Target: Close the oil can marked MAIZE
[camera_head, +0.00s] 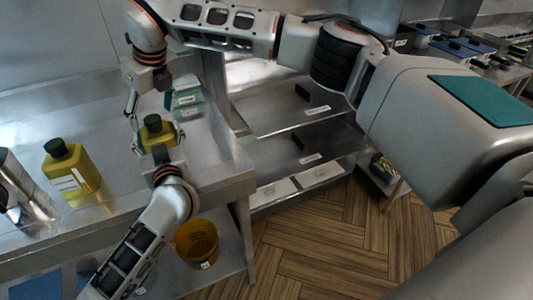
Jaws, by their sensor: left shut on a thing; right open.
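A yellow oil can (155,138) stands on the steel table, and a dark green cap (153,122) shows at its top. I cannot tell whether the cap is screwed down. My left gripper (156,146) is shut around this can's body from the near side. My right gripper (149,100) points down from above, open and empty, its fingers just above the cap. A second yellow can (73,175) with a dark green cap (56,147) and a white label stands upright to the left. No marking is readable, so I cannot tell which can is MAIZE.
A green container (187,101) with a pale label sits behind the held can. A shiny metal vessel (18,190) stands at the table's left. A yellow bucket (196,243) is on the lower shelf. Bare tabletop lies between the two cans.

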